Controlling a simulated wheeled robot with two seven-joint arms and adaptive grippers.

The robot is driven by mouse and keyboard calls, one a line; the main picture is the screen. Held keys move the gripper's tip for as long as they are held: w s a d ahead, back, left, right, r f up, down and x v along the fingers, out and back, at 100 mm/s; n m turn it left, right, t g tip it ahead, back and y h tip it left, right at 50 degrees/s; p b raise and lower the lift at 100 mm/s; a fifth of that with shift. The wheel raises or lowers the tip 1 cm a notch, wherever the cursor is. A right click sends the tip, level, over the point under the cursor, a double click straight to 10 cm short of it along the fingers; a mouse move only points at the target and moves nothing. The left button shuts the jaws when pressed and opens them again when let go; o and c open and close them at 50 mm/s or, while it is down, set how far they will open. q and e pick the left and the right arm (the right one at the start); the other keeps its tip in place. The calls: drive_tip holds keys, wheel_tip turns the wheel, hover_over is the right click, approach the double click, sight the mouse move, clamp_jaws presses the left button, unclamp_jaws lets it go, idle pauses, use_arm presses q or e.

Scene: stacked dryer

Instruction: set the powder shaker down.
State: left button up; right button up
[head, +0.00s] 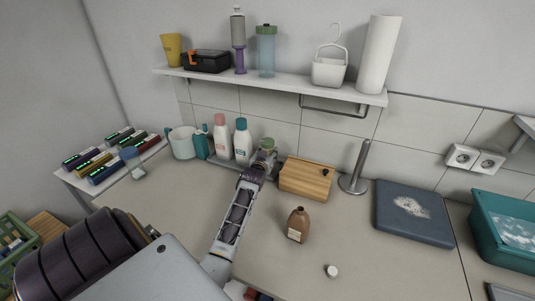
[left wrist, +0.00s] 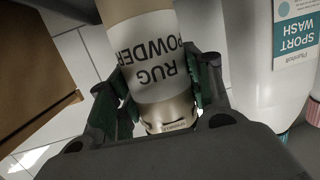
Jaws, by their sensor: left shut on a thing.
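The powder shaker (left wrist: 155,75), a pale cylinder with a white label reading "RUG POWDER", is between the fingers of my left gripper (left wrist: 160,90) in the left wrist view. The fingers press on both its sides. In the head view, my left gripper (head: 264,160) is at the back of the counter, between the teal-capped white bottle (head: 242,140) and the wooden box (head: 306,180). Only the shaker's greenish top (head: 267,143) shows there. Its base is hidden, so I cannot tell whether it touches the surface below. My right gripper is not in view.
A pink-capped bottle (head: 221,137) stands left of the teal-capped one. A brown bottle (head: 298,225) and a small white cap (head: 331,271) are on the counter (head: 350,235) in front. A metal post (head: 356,168) stands right of the box. A loaded wall shelf (head: 290,85) hangs above.

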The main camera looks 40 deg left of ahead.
use_arm(q)
drive_tip(key=o, duration=1.1)
drive_tip(key=shift+r, duration=0.1)
drive_tip(key=shift+b+v, duration=0.45)
drive_tip(key=shift+v, duration=5.6)
